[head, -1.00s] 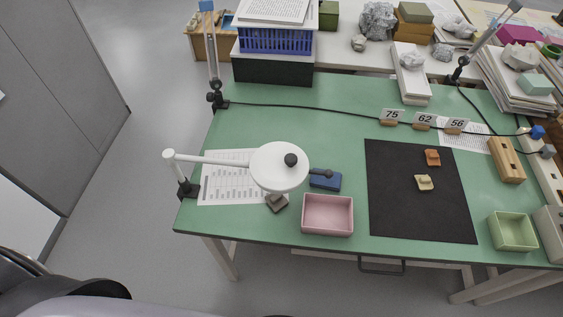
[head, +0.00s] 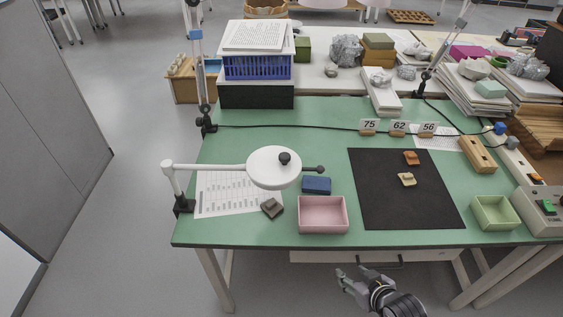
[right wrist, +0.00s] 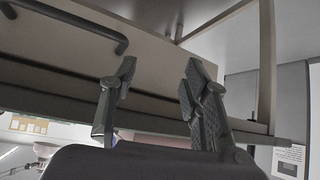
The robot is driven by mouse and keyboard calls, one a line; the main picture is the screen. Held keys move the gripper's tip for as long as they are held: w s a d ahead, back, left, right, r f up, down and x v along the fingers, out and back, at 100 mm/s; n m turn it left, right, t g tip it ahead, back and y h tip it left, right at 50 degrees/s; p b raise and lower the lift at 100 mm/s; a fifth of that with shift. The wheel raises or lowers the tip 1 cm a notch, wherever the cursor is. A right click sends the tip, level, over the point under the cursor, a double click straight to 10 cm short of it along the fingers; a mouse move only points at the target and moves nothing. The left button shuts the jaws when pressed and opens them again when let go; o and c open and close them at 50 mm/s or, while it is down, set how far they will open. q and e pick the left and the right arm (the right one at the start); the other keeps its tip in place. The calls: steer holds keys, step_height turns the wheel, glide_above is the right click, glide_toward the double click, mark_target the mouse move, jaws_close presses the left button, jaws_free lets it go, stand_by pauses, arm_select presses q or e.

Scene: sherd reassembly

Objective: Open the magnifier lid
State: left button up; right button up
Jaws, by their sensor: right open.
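The magnifier (head: 273,168) is a round white head on a white arm clamped at the table's left edge. Its white lid (head: 262,165) is shut and has a dark knob (head: 284,158) on top. A dark-ended handle (head: 318,169) sticks out to the right of the head. My right gripper (head: 350,277) is in front of the table, below its front edge, well apart from the magnifier. In the right wrist view its two fingers (right wrist: 160,85) are spread with nothing between them, under the table front. My left gripper is not in view.
A pink tray (head: 322,229), a blue block (head: 316,185) and a small dark block (head: 272,208) lie near the magnifier. A black mat (head: 405,205) with two sherds is to the right. The table's front edge (head: 400,239) stands between my right gripper and the tabletop.

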step_height(320, 180, up, 7)
steer(key=a+t+y, duration=0.1)
steer(key=a, duration=0.2)
steer(key=n+t+y+b, duration=0.1)
steer(key=n+t+y, duration=0.3)
steer(key=y, duration=0.5)
glide_toward(289, 160)
steer(key=shift+n+g, duration=0.4)
steer(key=shift+n, duration=0.1)
steer(key=x, duration=0.3)
steer(key=p+x, duration=0.1)
steer(key=x, duration=0.7)
steer(key=shift+w+a+r, duration=0.1)
steer(key=shift+w+r, duration=0.15)
steer(key=shift+r, duration=0.05)
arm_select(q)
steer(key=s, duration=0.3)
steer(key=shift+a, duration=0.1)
arm_select(e)
steer(key=shift+c, duration=0.6)
jaws_close()
